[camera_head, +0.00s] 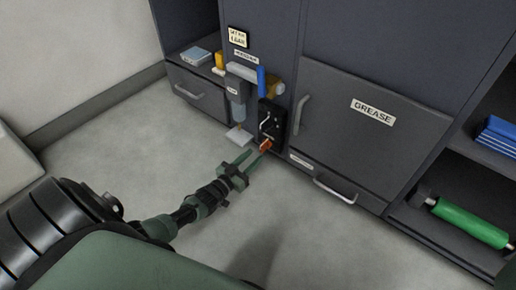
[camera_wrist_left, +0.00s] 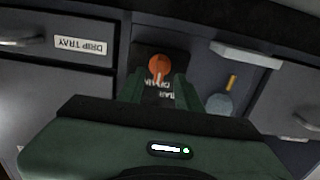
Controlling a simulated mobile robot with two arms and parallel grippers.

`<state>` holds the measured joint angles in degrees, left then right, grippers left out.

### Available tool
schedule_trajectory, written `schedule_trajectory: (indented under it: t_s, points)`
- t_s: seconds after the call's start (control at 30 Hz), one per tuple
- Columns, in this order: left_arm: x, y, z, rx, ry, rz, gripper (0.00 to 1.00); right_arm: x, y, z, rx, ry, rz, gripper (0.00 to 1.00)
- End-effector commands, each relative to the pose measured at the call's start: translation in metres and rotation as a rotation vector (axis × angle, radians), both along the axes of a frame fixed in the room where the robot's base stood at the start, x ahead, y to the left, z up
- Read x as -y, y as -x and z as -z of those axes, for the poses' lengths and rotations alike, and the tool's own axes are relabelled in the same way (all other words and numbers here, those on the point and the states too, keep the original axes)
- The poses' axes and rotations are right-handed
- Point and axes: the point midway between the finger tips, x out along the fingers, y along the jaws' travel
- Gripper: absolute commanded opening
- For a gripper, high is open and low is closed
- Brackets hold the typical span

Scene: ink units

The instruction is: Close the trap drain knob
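The orange drain knob (camera_head: 266,144) sits low on the cabinet front, under a black plate with a small lever. In the left wrist view the round knob (camera_wrist_left: 159,66) is in front of a dark panel, its label upside down and partly covered by my fingers. My left gripper (camera_head: 254,157) is open and points at the knob. Whether a fingertip touches the knob, I cannot tell. My right gripper is not in view.
A grease door (camera_head: 365,125) with a handle is right of the knob. The drip tray drawer (camera_wrist_left: 60,45) shows in the wrist view. A grey filter bowl (camera_head: 237,90) hangs left of the knob above a small white shelf (camera_head: 238,136). The floor in front is clear.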

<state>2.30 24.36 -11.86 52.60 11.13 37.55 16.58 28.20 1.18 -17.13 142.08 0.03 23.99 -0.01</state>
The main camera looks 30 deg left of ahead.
Motion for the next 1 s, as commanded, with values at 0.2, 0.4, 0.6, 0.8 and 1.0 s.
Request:
schedule_trajectory:
  t_s: [0.2, 0.4, 0.6, 0.8, 1.0]
  points:
    - [-0.002, 0.028, -0.002, 0.000, 0.000, -0.001, 0.35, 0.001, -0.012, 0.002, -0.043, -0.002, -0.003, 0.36]
    - [-0.003, 0.032, 0.000, 0.001, 0.000, -0.001, 0.35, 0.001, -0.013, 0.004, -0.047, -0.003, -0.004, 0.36]
    - [-0.003, 0.032, 0.000, 0.001, 0.000, 0.000, 0.35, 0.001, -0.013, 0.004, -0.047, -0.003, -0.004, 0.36]
    - [-0.002, 0.032, 0.000, 0.001, 0.000, 0.000, 0.35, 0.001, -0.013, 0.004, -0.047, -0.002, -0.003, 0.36]
    - [0.031, 0.027, -0.036, 0.067, 0.015, 0.048, 0.35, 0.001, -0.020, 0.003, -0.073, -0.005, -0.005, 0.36]
